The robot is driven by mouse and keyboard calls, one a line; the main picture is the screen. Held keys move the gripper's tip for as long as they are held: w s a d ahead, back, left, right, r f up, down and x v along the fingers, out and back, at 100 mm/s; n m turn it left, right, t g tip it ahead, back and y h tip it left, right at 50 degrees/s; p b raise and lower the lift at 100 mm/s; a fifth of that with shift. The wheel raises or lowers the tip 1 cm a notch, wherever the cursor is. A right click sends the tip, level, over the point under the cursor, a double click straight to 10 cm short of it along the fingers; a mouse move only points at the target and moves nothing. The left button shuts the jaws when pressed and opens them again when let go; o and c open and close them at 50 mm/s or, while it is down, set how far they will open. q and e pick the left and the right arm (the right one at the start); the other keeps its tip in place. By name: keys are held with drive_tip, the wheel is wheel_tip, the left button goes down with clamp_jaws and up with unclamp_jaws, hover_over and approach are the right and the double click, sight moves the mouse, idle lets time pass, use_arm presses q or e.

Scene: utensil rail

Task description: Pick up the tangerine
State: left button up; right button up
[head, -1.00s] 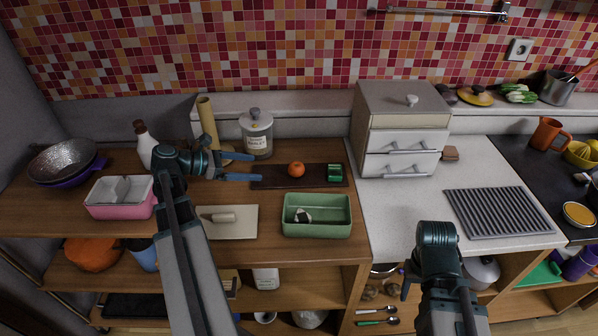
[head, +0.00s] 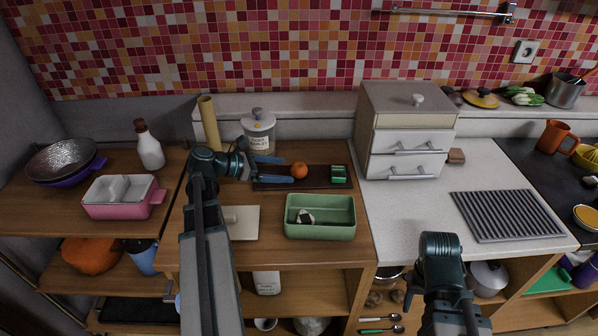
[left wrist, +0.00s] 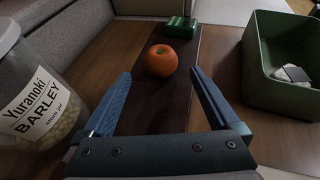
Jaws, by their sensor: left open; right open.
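The orange tangerine (head: 300,171) sits on a dark brown board (head: 321,183) on the wooden counter. In the left wrist view the tangerine (left wrist: 161,59) is ahead of and between the finger lines, just beyond the tips. My left gripper (head: 291,169) is open and empty, low over the left part of the board, its blue fingers pointing right towards the tangerine. It also shows in the left wrist view (left wrist: 160,75). My right gripper is hidden in the head view; only my right arm shows, at the lower right.
A barley jar (head: 258,131) stands behind my left gripper. A green item (head: 338,173) lies at the right of the board. A green bin (head: 320,232) with a small white and dark item is in front, and a drawer box (head: 406,130) is to the right.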

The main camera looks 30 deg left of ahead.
sight(292, 170)
use_arm(q)
drive_tip(key=b+x, duration=0.1)
drive_tip(key=x, duration=0.4)
drive_tip(key=shift+d+r, duration=0.1)
drive_tip(key=shift+r, duration=0.05)
drive_tip(key=shift+s, duration=0.1)
drive_tip(key=c, duration=1.5)
drive_tip(key=shift+r, duration=0.15)
wheel_tip(292, 170, up, 10)
drive_tip(key=p, duration=0.9)
drive_tip(key=shift+p, duration=0.35)
